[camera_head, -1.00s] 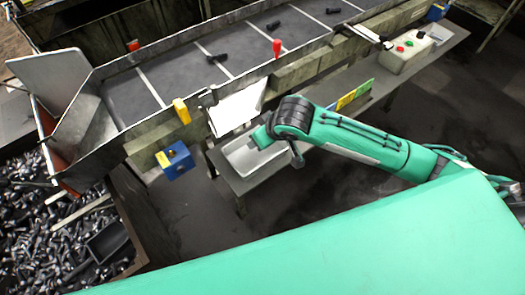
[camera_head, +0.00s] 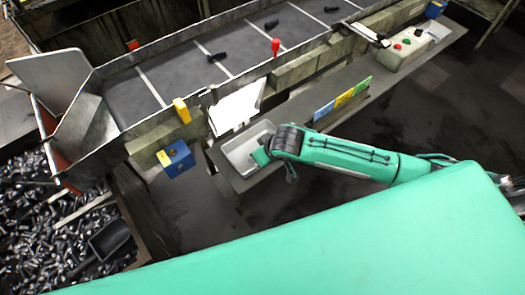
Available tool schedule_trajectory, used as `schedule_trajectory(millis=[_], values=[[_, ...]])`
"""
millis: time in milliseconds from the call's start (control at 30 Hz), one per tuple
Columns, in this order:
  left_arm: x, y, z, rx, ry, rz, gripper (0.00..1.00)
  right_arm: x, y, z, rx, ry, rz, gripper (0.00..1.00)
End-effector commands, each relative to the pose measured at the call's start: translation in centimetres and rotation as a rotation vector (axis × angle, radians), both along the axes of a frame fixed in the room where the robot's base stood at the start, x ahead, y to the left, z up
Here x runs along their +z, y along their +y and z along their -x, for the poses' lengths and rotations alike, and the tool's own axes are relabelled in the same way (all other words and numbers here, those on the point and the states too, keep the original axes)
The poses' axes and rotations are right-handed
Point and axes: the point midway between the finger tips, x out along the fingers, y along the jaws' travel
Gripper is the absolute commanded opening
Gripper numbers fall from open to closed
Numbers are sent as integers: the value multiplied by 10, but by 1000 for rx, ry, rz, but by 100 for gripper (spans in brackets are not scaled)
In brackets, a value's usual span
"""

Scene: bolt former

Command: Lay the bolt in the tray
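A pale rectangular tray (camera_head: 236,154) sits on the grey ledge in front of the conveyor, partly covered by my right arm's end. My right gripper (camera_head: 262,157) is at the tray's right side, seen from above. Its fingers are not clearly visible, so I cannot tell whether it is open or holds a bolt. Several dark bolts lie on the conveyor belt, one of them left of the red knob (camera_head: 217,57). My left gripper is not in view.
Blue, yellow and green cards (camera_head: 343,97) stand on the ledge (camera_head: 300,105) right of the tray. A control box (camera_head: 405,50) with buttons is farther right. A blue box (camera_head: 177,159) hangs at left. A bin of loose bolts (camera_head: 50,225) is at lower left.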

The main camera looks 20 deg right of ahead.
Motion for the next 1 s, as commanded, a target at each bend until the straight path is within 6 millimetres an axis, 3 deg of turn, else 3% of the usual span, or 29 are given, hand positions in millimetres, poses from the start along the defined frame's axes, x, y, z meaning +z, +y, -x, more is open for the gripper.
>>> schedule_trajectory(millis=[433,467,567,833,1000], values=[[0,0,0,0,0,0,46,-11,0,0,0,1,0,33],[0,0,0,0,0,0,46,-11,0,0,0,1,0,65],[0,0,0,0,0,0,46,-11,0,0,0,2,1,83],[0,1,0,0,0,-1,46,-9,0,0,0,1,0,83],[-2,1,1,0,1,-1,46,6,-1,3,1,-1,-1,83]])
